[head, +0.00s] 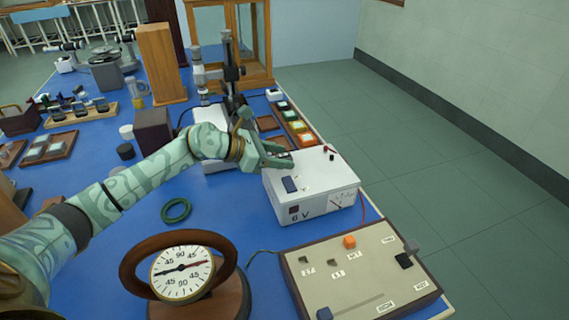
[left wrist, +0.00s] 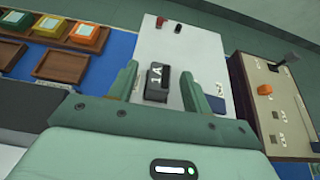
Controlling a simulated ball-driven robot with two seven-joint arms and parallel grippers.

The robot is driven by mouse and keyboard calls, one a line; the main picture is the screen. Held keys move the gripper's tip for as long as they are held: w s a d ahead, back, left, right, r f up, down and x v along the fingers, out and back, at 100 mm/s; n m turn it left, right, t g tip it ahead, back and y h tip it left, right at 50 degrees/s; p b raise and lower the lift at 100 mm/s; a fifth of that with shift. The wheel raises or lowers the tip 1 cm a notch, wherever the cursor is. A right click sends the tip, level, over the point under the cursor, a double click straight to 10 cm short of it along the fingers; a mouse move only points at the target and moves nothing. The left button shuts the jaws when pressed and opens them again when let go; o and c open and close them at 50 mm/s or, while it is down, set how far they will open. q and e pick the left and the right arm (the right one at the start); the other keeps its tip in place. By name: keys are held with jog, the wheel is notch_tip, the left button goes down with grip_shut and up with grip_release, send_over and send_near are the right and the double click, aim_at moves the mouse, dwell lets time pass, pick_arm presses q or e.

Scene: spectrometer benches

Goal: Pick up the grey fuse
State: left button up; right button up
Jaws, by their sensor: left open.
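The grey fuse (left wrist: 157,86) is a small dark grey block with white lettering like "1A". In the left wrist view it lies over the white top of the power box (left wrist: 205,48), between the two fingers of my left gripper (left wrist: 158,80). The fingers are apart, with a gap visible on each side of the fuse. In the head view my left gripper (head: 280,156) is low over the back left part of the power box (head: 330,178), and its fingers mostly hide the fuse. My right gripper is not in view.
A row of coloured blocks (head: 291,123) lies behind, a switch panel (head: 355,280) in front, a dial meter (head: 182,272) at front left.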

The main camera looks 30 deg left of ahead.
pick_arm(q)
jog(key=c, duration=1.1)
jog(key=shift+o, duration=0.2)
jog(key=shift+r, duration=0.1)
